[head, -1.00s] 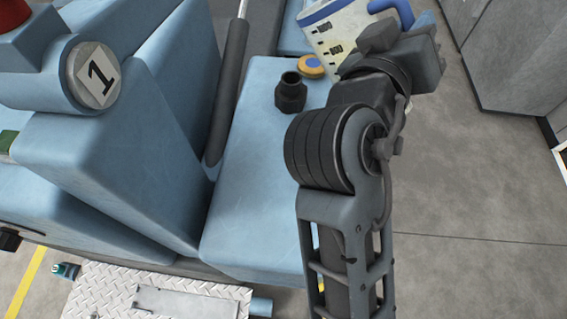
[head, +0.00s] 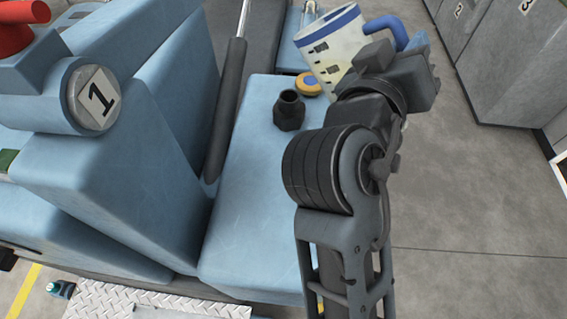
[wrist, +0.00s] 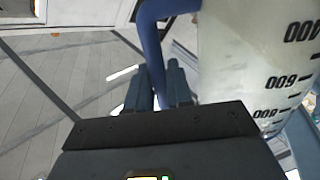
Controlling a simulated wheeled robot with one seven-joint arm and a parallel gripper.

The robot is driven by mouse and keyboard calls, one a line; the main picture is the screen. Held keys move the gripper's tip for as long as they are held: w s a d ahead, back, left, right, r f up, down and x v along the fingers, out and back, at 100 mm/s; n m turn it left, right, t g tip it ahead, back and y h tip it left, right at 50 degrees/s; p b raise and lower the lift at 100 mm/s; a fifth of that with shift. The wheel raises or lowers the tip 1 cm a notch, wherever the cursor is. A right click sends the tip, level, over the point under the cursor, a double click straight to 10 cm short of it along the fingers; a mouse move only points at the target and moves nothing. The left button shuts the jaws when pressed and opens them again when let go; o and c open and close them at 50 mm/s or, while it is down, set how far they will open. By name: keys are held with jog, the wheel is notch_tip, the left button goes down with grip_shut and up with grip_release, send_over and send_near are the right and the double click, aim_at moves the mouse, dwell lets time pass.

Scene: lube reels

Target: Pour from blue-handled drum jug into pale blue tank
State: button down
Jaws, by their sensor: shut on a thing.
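The drum jug (head: 330,55) is pale cream with a blue rim and a blue handle (head: 388,30). It is tilted to the left in the head view. In the wrist view the jug (wrist: 250,50) shows graduation marks, and its blue handle (wrist: 152,45) runs down between my fingers. My gripper (wrist: 160,85) is shut on that handle. The pale blue tank (head: 250,200) lies below and left of the jug. A dark open filler neck (head: 290,110) stands on its top.
A yellow cap with a blue centre (head: 309,84) lies behind the neck. A dark padded bar (head: 226,110) and a pale blue housing marked 1 (head: 95,98) stand at left. Grey cabinets (head: 510,60) stand at the back right. The floor at right is clear.

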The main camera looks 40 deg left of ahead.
jog(key=shift+r, duration=0.2)
jog(key=shift+a+r+p, duration=0.1)
jog(key=shift+a+p, duration=0.05)
jog(key=shift+p, duration=0.35)
jog(key=shift+a+n, duration=0.1)
jog(key=shift+n, duration=0.4)
jog(key=shift+a+p, duration=0.1)
jog(key=shift+p, duration=0.3)
dwell(0.5)
jog(key=shift+a+r+n+p, duration=0.1)
jog(key=shift+a+n+p, duration=0.05)
jog(key=shift+n+p, duration=0.2)
jog(key=shift+a+n, duration=0.15)
jog(key=shift+n, duration=0.2)
